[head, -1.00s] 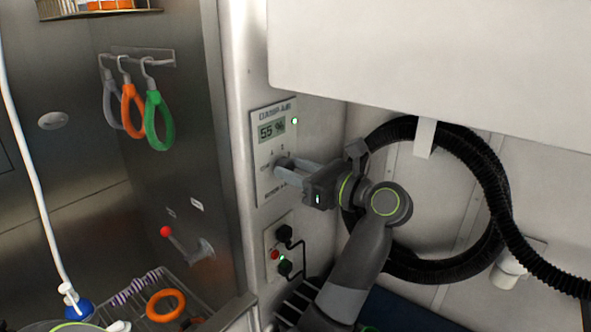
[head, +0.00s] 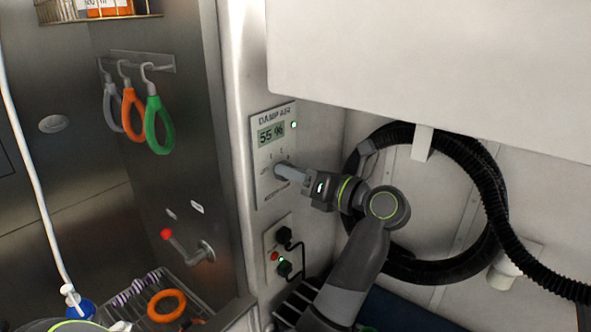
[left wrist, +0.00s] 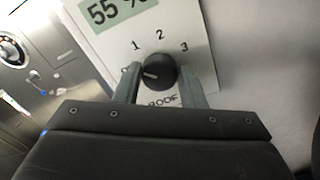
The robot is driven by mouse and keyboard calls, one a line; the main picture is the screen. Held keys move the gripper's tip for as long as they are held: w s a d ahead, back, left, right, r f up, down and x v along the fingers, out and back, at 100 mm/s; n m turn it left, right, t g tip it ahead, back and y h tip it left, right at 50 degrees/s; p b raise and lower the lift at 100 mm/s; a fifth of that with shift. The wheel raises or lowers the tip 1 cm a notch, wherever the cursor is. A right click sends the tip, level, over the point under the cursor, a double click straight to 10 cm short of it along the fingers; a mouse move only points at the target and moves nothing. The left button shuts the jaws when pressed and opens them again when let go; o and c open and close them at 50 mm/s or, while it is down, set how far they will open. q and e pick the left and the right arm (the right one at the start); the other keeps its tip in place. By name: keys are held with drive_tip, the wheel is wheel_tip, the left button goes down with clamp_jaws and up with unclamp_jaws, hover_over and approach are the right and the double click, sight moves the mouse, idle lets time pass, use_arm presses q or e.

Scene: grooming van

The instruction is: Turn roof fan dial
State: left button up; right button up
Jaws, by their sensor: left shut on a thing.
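The roof fan dial is a round black knob with a pale pointer line, clear in the left wrist view (left wrist: 157,72). Labels 1, 2 and 3 arc over it; a label at its left is partly hidden by a finger. The pointer line lies toward that left label. My left gripper (head: 281,171) has its fingers on either side of the dial, shut on it; it also shows in the left wrist view (left wrist: 160,88). In the head view the fingers mostly hide the dial. The white panel (head: 264,139) reads 55 %. My right gripper is not seen.
Below the panel is a socket plate (head: 269,243) with plugs and a cable. A black hose (head: 490,190) coils behind my arm. A white cabinet (head: 430,65) overhangs at upper right. Looped straps (head: 158,125) and a red-knobbed lever (head: 167,234) are on the left wall.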

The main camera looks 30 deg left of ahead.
use_arm(q)
drive_tip(key=shift+m+p, duration=1)
drive_tip(key=shift+m, duration=1.1)
drive_tip(key=o, duration=1)
drive_tip(key=shift+w, duration=0.1)
drive_tip(key=shift+c, duration=0.2)
